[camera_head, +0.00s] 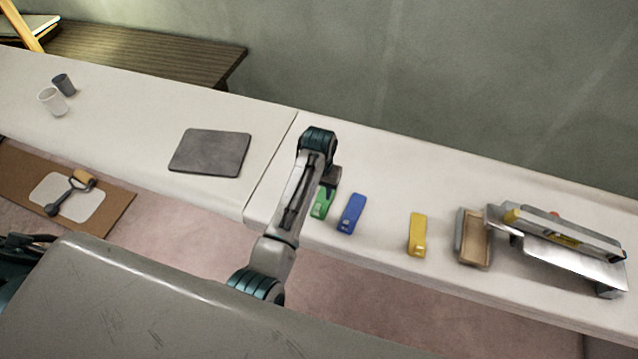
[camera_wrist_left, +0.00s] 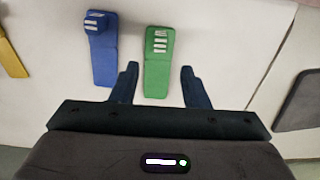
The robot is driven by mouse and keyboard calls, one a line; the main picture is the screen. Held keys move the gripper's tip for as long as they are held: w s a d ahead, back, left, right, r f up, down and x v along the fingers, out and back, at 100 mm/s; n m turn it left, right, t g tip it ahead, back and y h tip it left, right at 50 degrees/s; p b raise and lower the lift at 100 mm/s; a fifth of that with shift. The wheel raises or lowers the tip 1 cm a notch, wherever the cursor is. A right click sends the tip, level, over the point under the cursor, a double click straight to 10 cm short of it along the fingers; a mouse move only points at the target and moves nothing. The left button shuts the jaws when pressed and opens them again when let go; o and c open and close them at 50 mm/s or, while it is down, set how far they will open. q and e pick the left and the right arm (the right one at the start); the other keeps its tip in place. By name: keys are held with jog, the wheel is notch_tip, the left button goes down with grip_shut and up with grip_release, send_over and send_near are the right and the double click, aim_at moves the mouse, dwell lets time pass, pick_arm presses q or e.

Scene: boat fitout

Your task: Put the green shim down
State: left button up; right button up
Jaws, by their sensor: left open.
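The green shim (camera_head: 320,206) lies on the white counter, partly hidden by my left arm in the head view. In the left wrist view the green shim (camera_wrist_left: 158,62) lies flat, with its near end between the fingers. My left gripper (camera_wrist_left: 158,82) is open, with a gap on each side of the shim and the fingers apart from it. In the head view my left gripper (camera_head: 328,184) is right at the shim. My right gripper is not in view.
A blue shim (camera_head: 351,213) lies just right of the green one, and a yellow shim (camera_head: 417,234) further right. A wooden tray (camera_head: 460,238) and a metal tool (camera_head: 560,240) stand at the right. A grey mat (camera_head: 210,152) lies left of the counter seam.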

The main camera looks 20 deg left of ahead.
pick_arm(q)
jog(key=shift+r, duration=1.9)
